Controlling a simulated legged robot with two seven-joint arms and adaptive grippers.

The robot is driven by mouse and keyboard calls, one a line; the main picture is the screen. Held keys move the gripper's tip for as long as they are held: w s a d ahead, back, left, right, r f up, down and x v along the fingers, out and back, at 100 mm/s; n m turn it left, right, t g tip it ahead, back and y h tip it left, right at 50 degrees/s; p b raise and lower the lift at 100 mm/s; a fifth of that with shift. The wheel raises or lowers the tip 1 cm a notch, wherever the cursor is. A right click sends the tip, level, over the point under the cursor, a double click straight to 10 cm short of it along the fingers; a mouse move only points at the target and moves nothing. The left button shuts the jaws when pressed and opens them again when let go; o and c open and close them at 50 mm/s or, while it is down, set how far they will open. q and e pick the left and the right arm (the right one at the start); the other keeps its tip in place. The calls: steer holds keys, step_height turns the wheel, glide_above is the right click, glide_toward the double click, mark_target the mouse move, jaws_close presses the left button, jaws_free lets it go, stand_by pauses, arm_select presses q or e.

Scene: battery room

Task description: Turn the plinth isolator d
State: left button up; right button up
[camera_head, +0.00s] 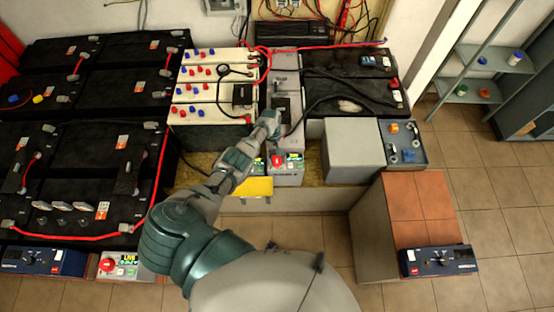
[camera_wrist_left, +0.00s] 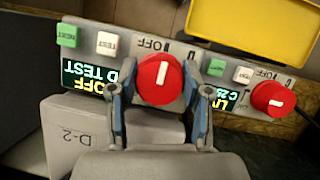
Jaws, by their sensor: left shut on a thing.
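Plinth isolator d is a grey panel in the wrist view with a red round knob (camera_wrist_left: 160,80), a green and a white button, and a display (camera_wrist_left: 88,77) reading upside down "OFF" and "D TEST". The knob's white bar runs roughly up and down, in line with the "OFF" print above it. My left gripper (camera_wrist_left: 160,93) is shut on the knob, one finger on each side. In the head view its gripper (camera_head: 273,137) reaches down to the panel, whose red knob (camera_head: 277,160) shows just below it. My right gripper is not in view.
A neighbouring isolator with its own red knob (camera_wrist_left: 273,98) is close on the right in the wrist view. A yellow box (camera_wrist_left: 252,30) is beside it. A grey block marked D-2 (camera_wrist_left: 75,140) is below. Batteries and cables (camera_head: 355,85) crowd the head view; floor shows right.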

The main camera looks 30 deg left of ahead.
arm_select(q)
steer(key=shift+w, duration=0.1)
stand_by(0.4)
steer(key=o, duration=0.9)
steer(key=shift+o, duration=1.3)
steer(key=shift+a, duration=0.1)
steer(key=v, duration=1.1)
steer(key=shift+w+r, duration=0.25)
steer(key=shift+r, duration=0.1)
steer(key=shift+a, duration=0.1)
